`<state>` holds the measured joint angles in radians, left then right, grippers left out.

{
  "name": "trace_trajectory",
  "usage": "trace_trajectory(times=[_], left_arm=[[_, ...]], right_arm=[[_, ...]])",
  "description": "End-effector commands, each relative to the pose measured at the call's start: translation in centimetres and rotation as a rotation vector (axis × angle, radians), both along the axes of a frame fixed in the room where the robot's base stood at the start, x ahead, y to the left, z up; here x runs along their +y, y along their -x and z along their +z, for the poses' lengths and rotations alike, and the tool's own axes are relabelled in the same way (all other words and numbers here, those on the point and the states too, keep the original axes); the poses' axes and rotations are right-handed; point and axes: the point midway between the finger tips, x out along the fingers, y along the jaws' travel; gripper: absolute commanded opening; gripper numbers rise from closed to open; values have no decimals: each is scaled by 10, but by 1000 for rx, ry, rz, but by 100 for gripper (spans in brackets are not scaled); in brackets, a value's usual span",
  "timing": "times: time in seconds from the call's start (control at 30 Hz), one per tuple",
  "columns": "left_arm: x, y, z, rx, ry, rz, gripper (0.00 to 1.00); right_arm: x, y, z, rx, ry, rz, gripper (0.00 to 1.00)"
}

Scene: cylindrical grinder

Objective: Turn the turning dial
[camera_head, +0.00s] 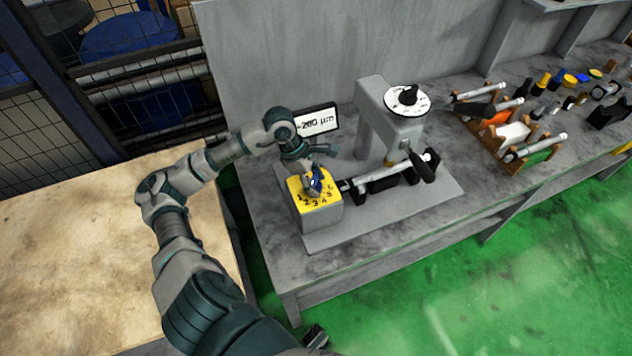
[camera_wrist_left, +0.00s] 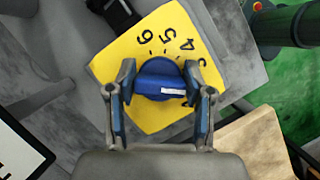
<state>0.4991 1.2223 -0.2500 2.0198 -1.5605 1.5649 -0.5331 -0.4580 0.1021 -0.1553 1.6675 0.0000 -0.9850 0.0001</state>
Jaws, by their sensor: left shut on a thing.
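The turning dial is a blue knob (camera_wrist_left: 158,72) on a yellow, numbered face (camera_wrist_left: 125,62), with a white mark on the knob's near side in the left wrist view. In the head view the yellow face (camera_head: 322,201) tops a grey box at the left end of the grinder. My left gripper (camera_head: 313,184) reaches down onto the dial from above. In the left wrist view its fingers (camera_wrist_left: 159,97) straddle the knob and are shut on it. They hide part of the face. A small dark part at the head view's bottom edge may be my right gripper.
A grinder head carries a white dial (camera_head: 420,101) with a black knob. Behind my left gripper a display (camera_head: 315,121) reads about 200 µm, its sign unclear. Parts in racks (camera_head: 510,135) fill the bench's right side. A wooden table (camera_head: 90,240) is at left.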

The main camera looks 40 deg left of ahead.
Motion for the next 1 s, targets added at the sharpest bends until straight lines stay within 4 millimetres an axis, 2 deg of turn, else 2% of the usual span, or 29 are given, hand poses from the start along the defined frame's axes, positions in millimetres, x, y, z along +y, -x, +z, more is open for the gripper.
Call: trace_trajectory(times=[0.33, 0.83, 0.87, 0.93, 1.0], left_arm=[[1, 0, -2, 4, -2, -138, 17], [1, 0, -1, 2, -3, -158, 17], [1, 0, -1, 2, -3, -158, 59], [1, 1, -1, 2, -3, -158, 75], [1, 1, -1, 2, -2, -158, 75]], right_arm=[[0, -5, 9, -5, 0, -1, 40], [0, -6, 10, -6, 0, -1, 40], [0, -6, 10, -5, 0, -1, 40], [0, -6, 10, -5, 0, -1, 40], [0, -6, 10, -5, 0, -1, 40]])
